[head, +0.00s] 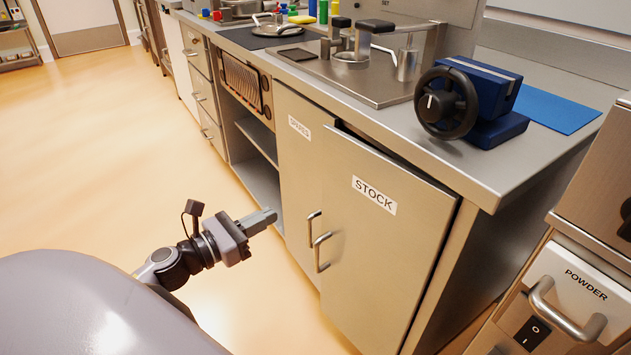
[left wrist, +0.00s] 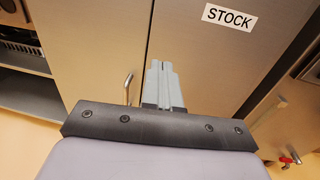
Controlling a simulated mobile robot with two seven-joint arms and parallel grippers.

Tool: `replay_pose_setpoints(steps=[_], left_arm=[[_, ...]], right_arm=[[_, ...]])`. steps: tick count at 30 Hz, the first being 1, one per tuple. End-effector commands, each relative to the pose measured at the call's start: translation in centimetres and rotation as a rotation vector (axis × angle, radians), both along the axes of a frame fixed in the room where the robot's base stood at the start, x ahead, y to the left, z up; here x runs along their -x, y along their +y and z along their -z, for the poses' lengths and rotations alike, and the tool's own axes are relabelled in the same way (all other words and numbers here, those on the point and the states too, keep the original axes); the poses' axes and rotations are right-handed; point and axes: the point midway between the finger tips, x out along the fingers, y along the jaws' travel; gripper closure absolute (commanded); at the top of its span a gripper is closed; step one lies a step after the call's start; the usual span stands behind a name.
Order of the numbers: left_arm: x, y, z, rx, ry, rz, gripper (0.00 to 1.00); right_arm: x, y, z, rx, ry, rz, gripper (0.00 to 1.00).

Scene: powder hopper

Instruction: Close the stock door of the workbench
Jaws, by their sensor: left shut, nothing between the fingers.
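The stock door (head: 375,240) is the right door of the workbench cabinet, with a STOCK label and a bar handle (head: 320,252) near its left edge. It stands slightly ajar, with dark gaps along its top and right edges. The door also shows in the left wrist view (left wrist: 205,60). My left gripper (head: 270,217) is shut and empty, in front of the cabinet and left of the handle, apart from it in the head view. In the left wrist view its closed fingers (left wrist: 163,75) point toward the doors and cover part of the stock door. My right gripper is not in view.
The spares door (head: 298,165) with its own handle (head: 312,228) adjoins on the left, beside open shelves (head: 258,150). A black handwheel (head: 446,103) sits on the worktop. A powder unit with a handled front (head: 568,290) stands at right. The floor at left is clear.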

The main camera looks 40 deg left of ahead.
Motion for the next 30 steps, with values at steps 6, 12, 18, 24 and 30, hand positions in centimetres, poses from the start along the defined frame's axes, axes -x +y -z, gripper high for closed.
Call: replay_pose_setpoints(steps=[6,12,18,24,30], left_arm=[[-2.0,-0.6,-0.1,-0.005,-0.004,0.003,1.00],[-4.9,-1.4,-0.1,-0.003,-0.004,0.002,1.00],[-7.6,-2.1,-0.1,-0.001,-0.002,0.002,1.00],[-10.2,-2.8,-0.1,0.000,-0.002,0.001,1.00],[-12.3,-3.4,0.0,0.001,-0.002,0.002,1.00]], right_arm=[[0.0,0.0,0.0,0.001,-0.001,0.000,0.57],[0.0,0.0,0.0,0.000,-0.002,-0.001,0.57],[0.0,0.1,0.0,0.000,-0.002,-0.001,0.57],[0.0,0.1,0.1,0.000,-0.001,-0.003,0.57],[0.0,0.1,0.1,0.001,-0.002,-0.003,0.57]])
